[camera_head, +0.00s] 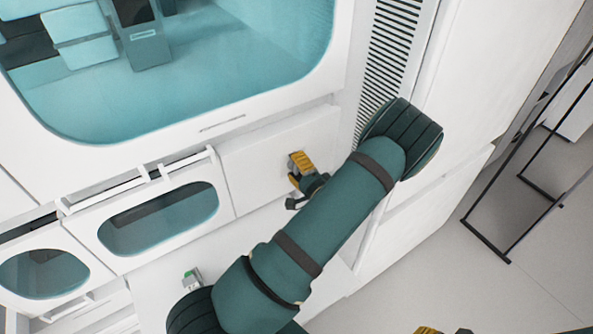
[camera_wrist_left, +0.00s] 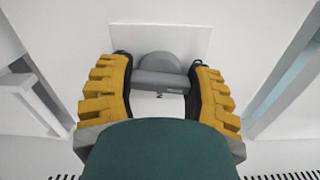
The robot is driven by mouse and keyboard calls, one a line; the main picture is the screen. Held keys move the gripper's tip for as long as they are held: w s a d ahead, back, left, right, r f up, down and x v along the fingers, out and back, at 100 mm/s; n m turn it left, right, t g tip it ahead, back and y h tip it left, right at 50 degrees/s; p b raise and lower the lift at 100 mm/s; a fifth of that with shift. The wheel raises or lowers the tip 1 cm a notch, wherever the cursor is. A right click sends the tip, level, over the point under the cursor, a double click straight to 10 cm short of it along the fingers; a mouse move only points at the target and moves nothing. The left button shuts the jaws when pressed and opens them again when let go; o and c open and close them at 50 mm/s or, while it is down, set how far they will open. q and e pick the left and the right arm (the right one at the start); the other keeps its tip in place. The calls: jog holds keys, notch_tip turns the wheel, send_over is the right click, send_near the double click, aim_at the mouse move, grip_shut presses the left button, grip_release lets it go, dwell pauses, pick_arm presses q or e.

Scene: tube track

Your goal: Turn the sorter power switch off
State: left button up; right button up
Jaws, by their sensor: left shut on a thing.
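The power switch is a grey rotary knob (camera_wrist_left: 158,64) with a crosswise grip bar, mounted on a square pale plate (camera_wrist_left: 195,38) on the white machine front in the left wrist view. My left gripper (camera_wrist_left: 160,77) is shut on the switch, with its yellow-backed fingers at both ends of the bar. In the head view, the left gripper (camera_head: 299,162) is against the white panel right of the drawers, and it hides the switch there. At the bottom edge of the head view, a yellow and dark part, probably my right gripper (camera_head: 430,330), barely shows.
The sorter (camera_head: 225,105) has a large teal window above the panel. Windowed drawers (camera_head: 225,200) with rail handles lie to the left. A small grey and green fitting (camera_head: 191,279) is lower down. A black-framed stand (camera_head: 485,240) is at right, beside open floor.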

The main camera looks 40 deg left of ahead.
pick_arm(q)
jog(key=shift+f+n+b, duration=0.1)
jog(key=shift+n+b, duration=0.35)
jog(key=shift+n, duration=0.35)
jog(key=shift+d, duration=0.1)
jog(key=o, duration=1.2)
jog(key=v, duration=1.2)
jog(key=shift+d, duration=0.1)
